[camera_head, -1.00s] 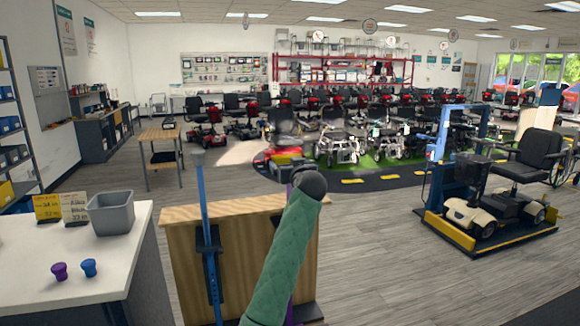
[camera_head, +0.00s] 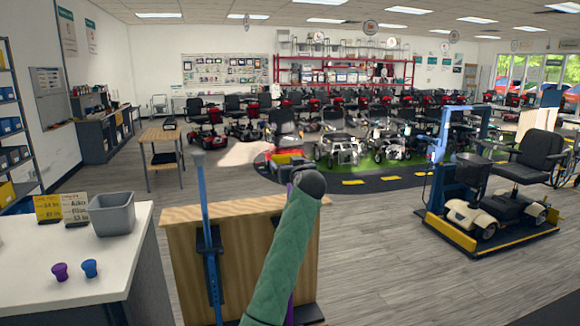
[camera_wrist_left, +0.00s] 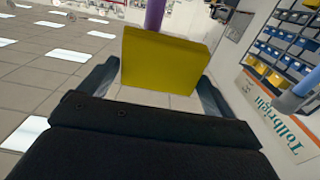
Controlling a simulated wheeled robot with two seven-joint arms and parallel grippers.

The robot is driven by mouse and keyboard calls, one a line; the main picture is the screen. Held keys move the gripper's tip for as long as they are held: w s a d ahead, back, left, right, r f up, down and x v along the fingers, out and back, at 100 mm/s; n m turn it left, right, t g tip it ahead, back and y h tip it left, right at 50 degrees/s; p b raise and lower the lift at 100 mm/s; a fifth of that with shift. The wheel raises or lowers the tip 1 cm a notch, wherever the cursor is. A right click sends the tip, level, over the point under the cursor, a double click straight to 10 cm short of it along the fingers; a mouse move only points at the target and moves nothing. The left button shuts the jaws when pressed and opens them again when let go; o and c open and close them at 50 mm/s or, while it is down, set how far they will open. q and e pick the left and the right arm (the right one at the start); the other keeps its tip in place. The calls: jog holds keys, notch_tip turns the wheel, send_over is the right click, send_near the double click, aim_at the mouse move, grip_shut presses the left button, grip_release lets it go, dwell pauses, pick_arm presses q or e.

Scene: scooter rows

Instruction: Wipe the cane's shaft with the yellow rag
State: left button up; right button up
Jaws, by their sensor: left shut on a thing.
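The yellow rag (camera_wrist_left: 165,62) shows in the left wrist view as a flat yellow block between the fingers of my left gripper (camera_wrist_left: 159,76), which is shut on it. A purple cane shaft (camera_wrist_left: 155,14) stands directly behind the rag; I cannot tell whether they touch. My right gripper is out of view.
A white counter (camera_head: 100,290) at the left bears a grey bin (camera_head: 112,213), a purple cup-like piece (camera_head: 60,271), a blue one (camera_head: 90,268) and price cards (camera_head: 47,207). A scooter on a lift platform (camera_head: 470,240) stands at the right. The floor between is clear.

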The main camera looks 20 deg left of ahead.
pick_arm(q)
jog(key=shift+w+a, duration=0.35)
jog(key=shift+w, duration=0.25)
dwell(0.3)
jog(key=shift+w+d+b, duration=0.4)
jog(key=shift+w+d, duration=0.15)
jog(key=shift+d, duration=0.3)
jog(key=shift+w+d+b, duration=0.4)
jog(key=shift+w+d, duration=0.1)
jog(key=shift+d, duration=0.35)
jog(key=shift+f, duration=0.1)
jog(key=shift+s+a, duration=0.5)
jog(key=shift+a, duration=0.4)
jog(key=shift+s+a, duration=0.45)
jog(key=shift+a, duration=0.45)
jog(key=shift+s, duration=0.1)
